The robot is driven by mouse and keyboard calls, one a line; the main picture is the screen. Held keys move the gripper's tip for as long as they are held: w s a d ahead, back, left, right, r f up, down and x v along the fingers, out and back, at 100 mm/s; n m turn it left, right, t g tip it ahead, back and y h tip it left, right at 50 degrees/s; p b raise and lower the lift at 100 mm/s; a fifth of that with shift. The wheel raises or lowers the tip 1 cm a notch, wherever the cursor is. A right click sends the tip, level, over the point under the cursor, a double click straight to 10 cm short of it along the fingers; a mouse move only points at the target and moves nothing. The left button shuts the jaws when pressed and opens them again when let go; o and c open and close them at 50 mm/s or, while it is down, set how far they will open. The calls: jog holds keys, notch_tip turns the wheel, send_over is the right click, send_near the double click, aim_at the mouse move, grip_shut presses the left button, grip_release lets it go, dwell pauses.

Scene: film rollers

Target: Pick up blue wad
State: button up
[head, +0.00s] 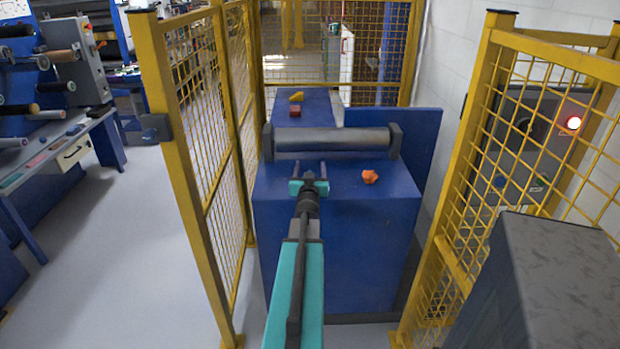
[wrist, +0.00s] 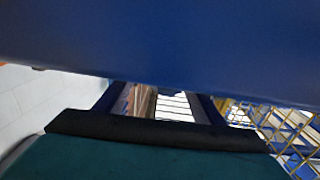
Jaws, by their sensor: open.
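I see no blue wad in either view; blue on blue may hide it. My gripper (head: 310,165) is open and empty, with its two thin fingers apart over the near top of the blue machine (head: 345,205), pointing at the roller. An orange wad (head: 370,177) lies on that top, to the right of my gripper. Beyond the roller, a yellow wad (head: 296,97) and a red wad (head: 294,111) lie on a blue surface. In the wrist view, my gripper's fingers (wrist: 158,103) are apart with nothing between them.
A grey roller (head: 332,140) lies across the machine between two dark end blocks, just ahead of my gripper. Yellow mesh fences (head: 190,150) stand on the left, right and back. A grey box (head: 555,280) is at the lower right.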

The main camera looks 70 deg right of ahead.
jog(key=shift+x, duration=0.95)
jog(key=c, duration=1.1)
